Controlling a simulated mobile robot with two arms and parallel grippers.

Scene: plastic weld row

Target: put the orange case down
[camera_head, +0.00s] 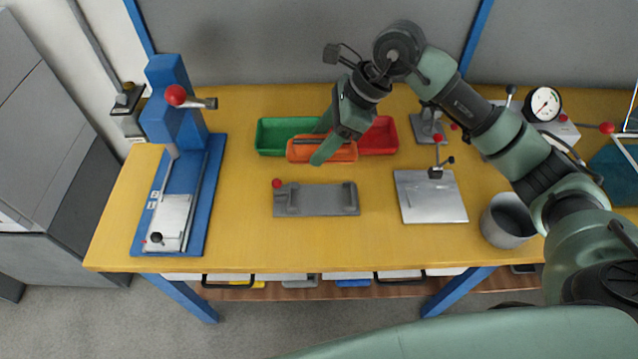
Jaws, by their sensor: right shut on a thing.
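The orange case (300,152) is a long, shallow piece in front of the green and red bins, near the back middle of the yellow table. My right gripper (324,141) comes down over its middle and is shut on it, hiding part of it. I cannot tell whether the case touches the table or hangs just above it. My left gripper is not in view.
A green bin (272,135) and a red bin (382,137) stand behind the case. A grey fixture (320,200) lies in front. A blue press (170,115) is at left; a metal plate (425,205) and grey cup (505,222) are at right.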

